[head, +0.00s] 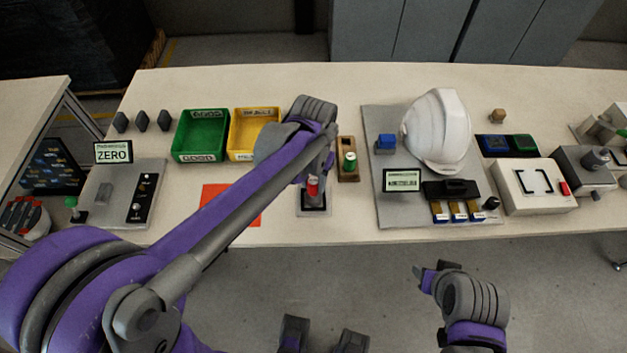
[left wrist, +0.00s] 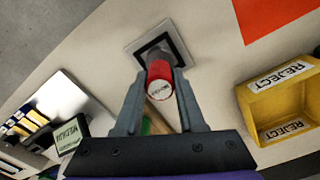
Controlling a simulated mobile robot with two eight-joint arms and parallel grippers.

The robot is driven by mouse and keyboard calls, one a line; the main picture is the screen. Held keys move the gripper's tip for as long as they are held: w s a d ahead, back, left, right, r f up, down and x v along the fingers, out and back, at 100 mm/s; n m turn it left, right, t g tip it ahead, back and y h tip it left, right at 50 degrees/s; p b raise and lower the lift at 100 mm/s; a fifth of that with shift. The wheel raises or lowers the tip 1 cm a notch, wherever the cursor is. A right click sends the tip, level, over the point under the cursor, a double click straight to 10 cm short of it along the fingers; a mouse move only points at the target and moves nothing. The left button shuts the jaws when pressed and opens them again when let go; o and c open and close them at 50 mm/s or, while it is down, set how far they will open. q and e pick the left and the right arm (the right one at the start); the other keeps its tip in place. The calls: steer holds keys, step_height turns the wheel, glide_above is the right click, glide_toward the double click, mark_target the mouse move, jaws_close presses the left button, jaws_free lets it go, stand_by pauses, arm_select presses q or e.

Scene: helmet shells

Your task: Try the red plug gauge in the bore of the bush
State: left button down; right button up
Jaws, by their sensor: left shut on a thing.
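The red plug gauge (head: 312,186) is in my left gripper (left wrist: 163,90), which is shut on its red handle. In the left wrist view the gauge's labelled red end (left wrist: 160,88) faces the camera between the two fingers. Beyond it lies a pale square plate (left wrist: 181,44) with a dark inner square; the plate also shows in the head view (head: 304,211). A grey part (head: 313,199), apparently the bush, shows below the red handle. Its bore is hidden, so I cannot tell whether the gauge is in it. My right gripper (head: 429,273) is off the table's front, its jaw gap unclear.
A wooden holder (head: 348,175) with a green-topped gauge (head: 349,160) stands just right of the gauge. Green (head: 187,141) and yellow REJECT (head: 240,148) bins stand behind left. An orange-red sheet (head: 250,219) lies left. A grey board (head: 375,190) with a white helmet (head: 440,130) is right.

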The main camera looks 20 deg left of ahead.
arm_select(q)
steer(key=shift+f, duration=0.25)
stand_by(0.5)
steer(key=shift+r, duration=0.15)
stand_by(3.0)
steer(key=shift+r+p, duration=1.75)
steer(key=shift+r, duration=1.15)
